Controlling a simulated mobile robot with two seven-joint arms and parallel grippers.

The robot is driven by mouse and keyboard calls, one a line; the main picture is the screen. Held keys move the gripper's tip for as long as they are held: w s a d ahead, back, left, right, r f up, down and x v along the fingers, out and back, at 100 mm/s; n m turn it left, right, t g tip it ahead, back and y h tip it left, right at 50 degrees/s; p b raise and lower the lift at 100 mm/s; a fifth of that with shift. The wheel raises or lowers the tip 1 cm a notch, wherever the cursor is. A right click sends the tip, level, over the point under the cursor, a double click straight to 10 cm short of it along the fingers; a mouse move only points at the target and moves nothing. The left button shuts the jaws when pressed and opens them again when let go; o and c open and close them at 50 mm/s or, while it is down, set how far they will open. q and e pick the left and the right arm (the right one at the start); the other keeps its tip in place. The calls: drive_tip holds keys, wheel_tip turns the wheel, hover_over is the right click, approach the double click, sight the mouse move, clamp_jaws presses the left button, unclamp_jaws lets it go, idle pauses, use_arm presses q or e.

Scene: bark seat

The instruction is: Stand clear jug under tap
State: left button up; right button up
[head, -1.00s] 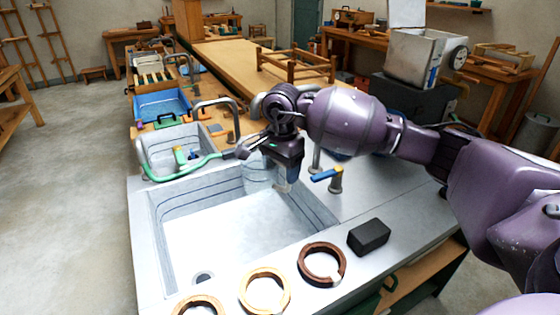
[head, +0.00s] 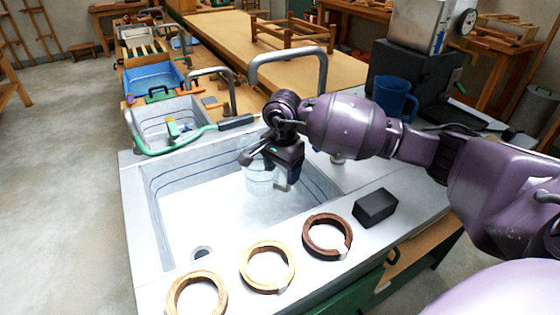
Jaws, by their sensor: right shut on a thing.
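The clear jug (head: 261,180) is see-through and looks upright in the head view, inside the large sink (head: 185,245) near its back right corner. My right gripper (head: 272,160) is shut on the upper part of the jug and hides some of it. I cannot tell whether the jug's bottom touches the sink floor. The grey tap (head: 290,54) arches behind my right wrist, its spout end higher in the picture than the jug. The tap's lower part is mostly hidden by my right arm. My left gripper is not in view.
Three wooden rings (head: 268,267) and a black block (head: 374,207) lie along the sink's front edge. A blue mug (head: 393,95) stands behind my right arm. The sink's left part is clear.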

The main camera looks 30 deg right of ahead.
drive_tip(key=shift+f+b, duration=0.8)
drive_tip(key=shift+f, duration=1.85)
drive_tip(key=shift+f, duration=0.5)
drive_tip(key=o, duration=1.1)
